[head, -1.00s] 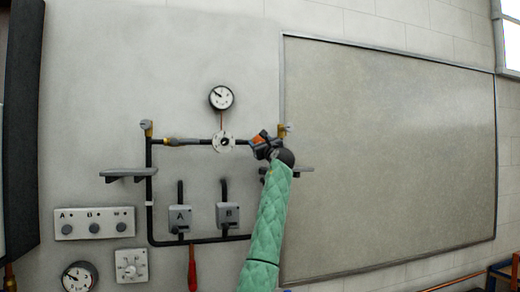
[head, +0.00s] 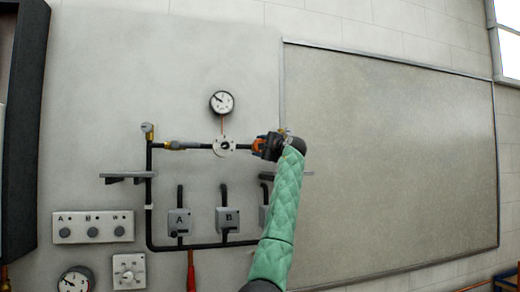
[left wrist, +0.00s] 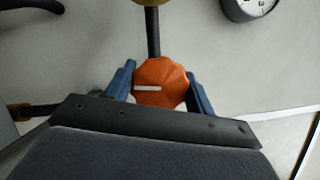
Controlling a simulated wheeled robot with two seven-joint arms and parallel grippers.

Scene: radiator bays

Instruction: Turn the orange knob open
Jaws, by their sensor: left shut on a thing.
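The orange knob (left wrist: 160,84) sits between the two blue fingers of my left gripper (left wrist: 160,72) in the left wrist view. Its white mark lies nearly level, left of the knob's middle. My left gripper (head: 262,146) is shut on the knob, with a finger on each side. In the head view only a small orange part of the knob (head: 258,145) shows at the right of the dark pipe run; the gripper and wrist hide the rest.
A round gauge (head: 221,102) stands above a round flange (head: 223,146) left of the knob. Grey boxes A (head: 179,222) and B (head: 228,219) are below. A small shelf (head: 126,176) juts out at left. A broad panel (head: 390,150) fills the right.

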